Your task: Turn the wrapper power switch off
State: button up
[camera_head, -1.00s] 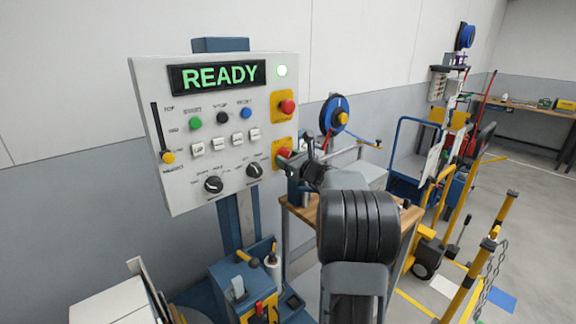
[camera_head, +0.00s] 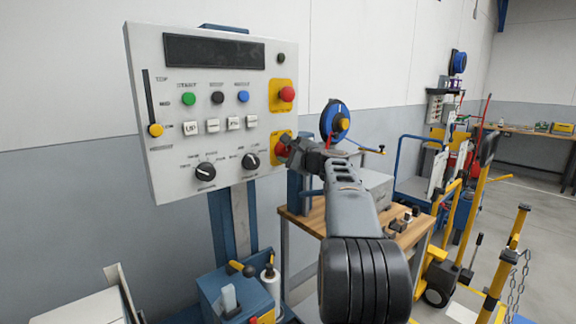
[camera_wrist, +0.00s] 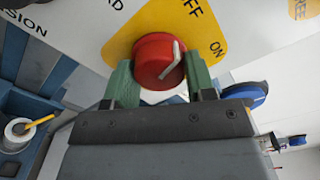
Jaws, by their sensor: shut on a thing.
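The wrapper power switch is a red rotary knob on a yellow plate marked OFF and ON; the knob (camera_wrist: 158,62) fills the middle of the wrist view. Its pale pointer line slants toward the upper right of the knob. In the head view the yellow plate (camera_head: 279,158) is at the panel's lower right, with the knob partly hidden by my gripper (camera_head: 290,148). In the wrist view my gripper (camera_wrist: 160,80) has its green fingers on both sides of the knob and is shut on it. The control panel (camera_head: 180,130) has a dark display (camera_head: 214,52) and an unlit lamp.
A red button (camera_head: 287,94) on a yellow plate sits just above the switch. Black dials (camera_head: 204,172) and a slider are to the left. A wooden-topped table (camera_head: 315,222) stands right of the panel, with carts and a yellow post beyond.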

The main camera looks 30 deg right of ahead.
jog(key=n+b, duration=0.3)
jog(key=shift+f+n, duration=0.15)
jog(key=shift+n, duration=0.25)
jog(key=shift+n+b, duration=0.8)
jog(key=shift+r+n, duration=0.2)
jog(key=shift+n, duration=0.1)
jog(key=o, duration=0.9)
jog(key=s, duration=0.4)
jog(key=s+d+b, duration=0.1)
jog(key=s, duration=0.4)
jog(key=s+b, duration=0.1)
jog(key=s, duration=0.3)
jog(key=shift+s+d, duration=0.25)
jog(key=shift+s, duration=0.1)
